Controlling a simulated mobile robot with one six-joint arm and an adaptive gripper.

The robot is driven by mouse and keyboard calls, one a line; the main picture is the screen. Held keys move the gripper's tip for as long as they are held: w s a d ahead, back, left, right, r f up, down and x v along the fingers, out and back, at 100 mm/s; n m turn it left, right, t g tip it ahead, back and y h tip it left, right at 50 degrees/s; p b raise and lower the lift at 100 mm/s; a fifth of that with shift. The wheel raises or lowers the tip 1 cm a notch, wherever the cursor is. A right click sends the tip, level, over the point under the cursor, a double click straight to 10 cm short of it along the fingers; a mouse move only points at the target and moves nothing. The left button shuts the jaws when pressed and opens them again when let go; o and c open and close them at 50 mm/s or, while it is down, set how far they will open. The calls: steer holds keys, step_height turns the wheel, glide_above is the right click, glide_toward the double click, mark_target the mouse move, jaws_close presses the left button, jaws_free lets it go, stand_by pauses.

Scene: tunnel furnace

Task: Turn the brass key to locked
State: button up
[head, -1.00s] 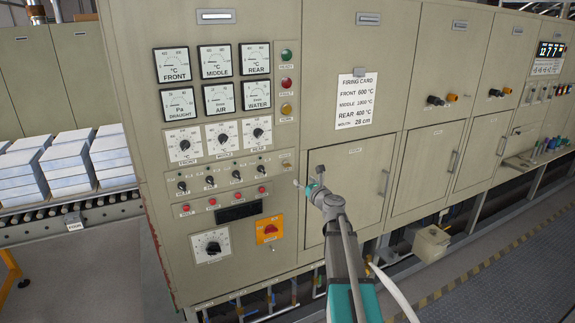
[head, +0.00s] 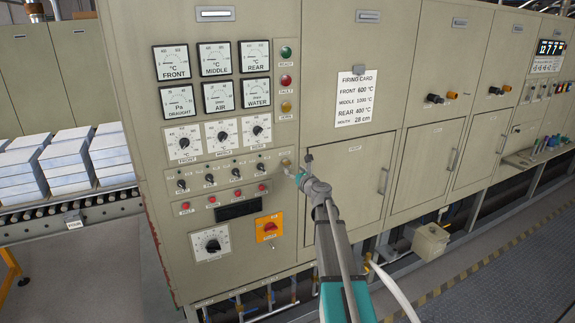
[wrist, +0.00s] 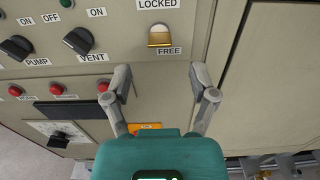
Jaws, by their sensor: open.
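The brass key (wrist: 160,36) sits on the beige panel between a "LOCKED" label (wrist: 157,3) above it and a "FREE" label (wrist: 169,51) below it. In the head view the key (head: 286,163) is small, at the right end of the row of black switches, and its angle is too small to read there. My gripper (wrist: 159,74) is open and empty. In the wrist view its fingertips are spread to either side, lower than the key and apart from it. In the head view my gripper (head: 291,171) is just below and right of the key.
Black knobs for pump (wrist: 16,48) and vent (wrist: 78,40) are left of the key. Red buttons (wrist: 57,88) sit lower. An orange plate with a red switch (head: 269,228) is below. A cabinet door with a handle (head: 383,181) stands to the right.

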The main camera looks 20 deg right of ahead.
mark_target(287, 163)
steer(key=shift+w+a, duration=0.15)
steer(key=shift+w, duration=3.3)
jaws_close()
